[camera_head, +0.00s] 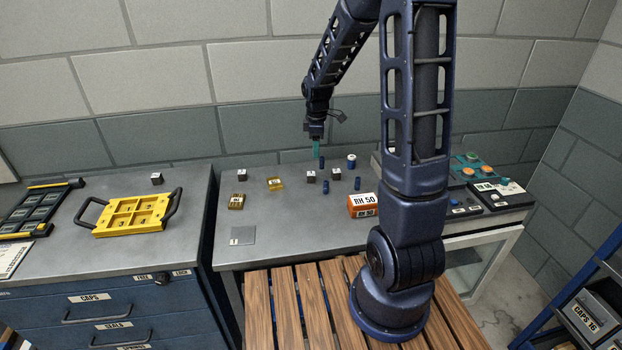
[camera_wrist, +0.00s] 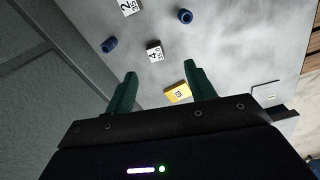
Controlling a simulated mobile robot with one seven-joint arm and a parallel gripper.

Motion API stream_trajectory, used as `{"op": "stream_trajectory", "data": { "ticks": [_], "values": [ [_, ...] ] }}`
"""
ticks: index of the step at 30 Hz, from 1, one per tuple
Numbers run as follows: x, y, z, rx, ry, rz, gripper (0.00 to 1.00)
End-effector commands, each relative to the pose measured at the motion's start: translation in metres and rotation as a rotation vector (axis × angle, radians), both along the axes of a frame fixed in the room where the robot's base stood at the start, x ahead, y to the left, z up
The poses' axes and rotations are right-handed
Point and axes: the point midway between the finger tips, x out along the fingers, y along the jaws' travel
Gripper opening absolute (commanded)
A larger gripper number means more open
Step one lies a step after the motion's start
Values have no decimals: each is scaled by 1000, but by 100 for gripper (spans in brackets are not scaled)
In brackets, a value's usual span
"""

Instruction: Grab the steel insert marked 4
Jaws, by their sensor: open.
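The steel insert marked 4 (camera_wrist: 154,52) is a small dark cube with a white label on top. It stands on the grey bench top, beyond my fingertips in the wrist view. In the head view it appears to be the small cube (camera_head: 311,176) below my gripper, its mark too small to read there. My gripper (camera_head: 318,149) points down above the bench with green fingers. In the wrist view my gripper (camera_wrist: 159,70) is open, with nothing held between the fingers. A similar cube marked 2 (camera_wrist: 129,6) stands farther off, cut by the frame's top.
Blue cylinders (camera_wrist: 109,45) (camera_wrist: 185,15) stand on either side of the insert. A yellow block (camera_wrist: 178,93) lies close to the right finger in the wrist view. An orange box (camera_head: 362,206) stands to the right. The bench front is mostly clear, except a flat plate (camera_head: 242,236).

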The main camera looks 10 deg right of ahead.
Motion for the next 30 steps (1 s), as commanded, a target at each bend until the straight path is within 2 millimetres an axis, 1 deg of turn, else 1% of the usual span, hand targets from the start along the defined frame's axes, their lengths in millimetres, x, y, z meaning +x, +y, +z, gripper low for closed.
{"op": "stream_trajectory", "data": {
  "ticks": [1,3,6,11,18,21,30],
  "values": [
    [4,3,-10,-1,13,29,55],
    [9,6,-19,0,21,64,55],
    [13,9,-27,0,28,96,55],
    [14,10,-40,0,33,112,55],
    [14,10,-74,0,34,110,55],
    [15,10,-82,0,32,109,55],
    [17,12,-95,0,31,109,55]
  ]
}}
